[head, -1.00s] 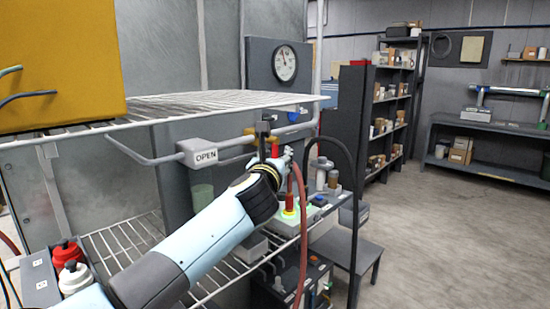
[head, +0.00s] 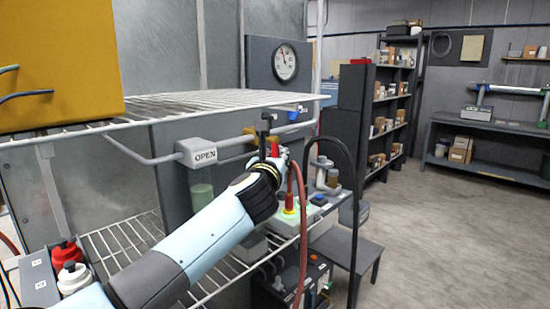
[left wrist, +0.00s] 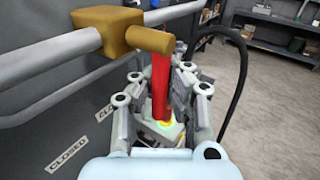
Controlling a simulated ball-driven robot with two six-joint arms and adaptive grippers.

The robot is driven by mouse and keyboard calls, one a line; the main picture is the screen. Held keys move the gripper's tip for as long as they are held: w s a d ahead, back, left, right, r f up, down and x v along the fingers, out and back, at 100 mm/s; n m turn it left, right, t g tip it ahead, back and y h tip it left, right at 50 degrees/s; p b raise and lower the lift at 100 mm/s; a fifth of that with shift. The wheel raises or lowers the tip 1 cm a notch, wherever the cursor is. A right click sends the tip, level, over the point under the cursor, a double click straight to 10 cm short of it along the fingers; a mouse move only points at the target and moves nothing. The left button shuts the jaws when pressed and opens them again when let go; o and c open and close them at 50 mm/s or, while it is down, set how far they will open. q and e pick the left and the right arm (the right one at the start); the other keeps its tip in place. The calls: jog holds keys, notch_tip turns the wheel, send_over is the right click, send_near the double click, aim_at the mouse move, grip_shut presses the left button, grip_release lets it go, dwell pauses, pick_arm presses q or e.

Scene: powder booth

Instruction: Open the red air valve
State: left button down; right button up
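The air valve is a brass body (left wrist: 103,30) on a grey pipe, with a red lever (left wrist: 160,88) hanging down from it, crosswise to the pipe. The lever's top also shows in the head view (head: 275,148). My left gripper (left wrist: 162,75) has its fingers on either side of the lever, very close to it. Whether they press on it cannot be made out. In the head view my left gripper (head: 279,158) is at the valve, partly hidden by its own wrist. Labels reading CLOSED (left wrist: 67,154) are on the panel below the pipe. My right gripper is out of view.
A white wire shelf (head: 180,108) runs just above. A black hose (head: 350,190) and a red hose (head: 302,230) hang to the right. A pressure gauge (head: 285,62) is behind. Open floor lies right.

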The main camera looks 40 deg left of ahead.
pick_arm(q)
jog(key=s+m+g+p, duration=0.1)
jog(key=g+p, duration=0.1)
jog(key=p, duration=0.1)
jog(key=m+g+h+p, duration=0.1)
jog(key=g+p, duration=0.1)
jog(key=p, duration=0.2)
jog(key=s+m+g+p, duration=0.1)
jog(key=p, duration=0.2)
jog(key=shift+s+r+g+h, duration=0.1)
jog(key=shift+s+g+h, duration=0.2)
jog(key=shift+g+h, duration=0.1)
jog(key=c, duration=2)
grip_release()
jog(key=o, duration=0.7)
jog(key=shift+s+d+r, duration=0.15)
jog(key=shift+r, duration=0.15)
jog(key=shift+c, duration=0.2)
jog(key=shift+o, duration=0.3)
jog(key=v, duration=1.1)
jog(key=shift+s+r, duration=0.2)
jog(key=shift+s, duration=0.05)
